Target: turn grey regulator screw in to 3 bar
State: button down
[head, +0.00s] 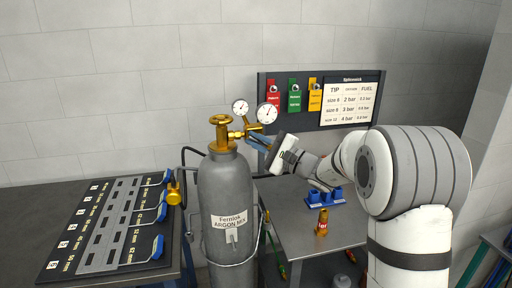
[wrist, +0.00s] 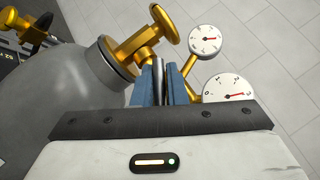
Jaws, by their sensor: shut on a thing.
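A grey gas cylinder (head: 225,180) labelled argon mix stands upright, with a gold handwheel (head: 221,119) on top. A gold regulator (head: 240,132) sits on its valve and carries a smaller gauge (head: 240,107) and a larger gauge (head: 267,113). My gripper (head: 258,141) reaches the regulator from the right.
A dark bench (head: 60,200) at left holds a slotted rack with blue-handled tools. A grey table (head: 285,220) at right holds a blue holder (head: 325,197) and a small orange bottle (head: 322,222). A tip-pressure chart (head: 348,99) and coloured tags hang behind.

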jog(key=shift+f, duration=0.1)
jog(key=c, duration=1.5)
grip_release()
jog(key=b+v, duration=0.2)
jog(key=v, duration=0.5)
jog(key=shift+s+d+b, duration=0.2)
jog(key=shift+d+b, duration=0.1)
jog(key=shift+d, duration=0.05)
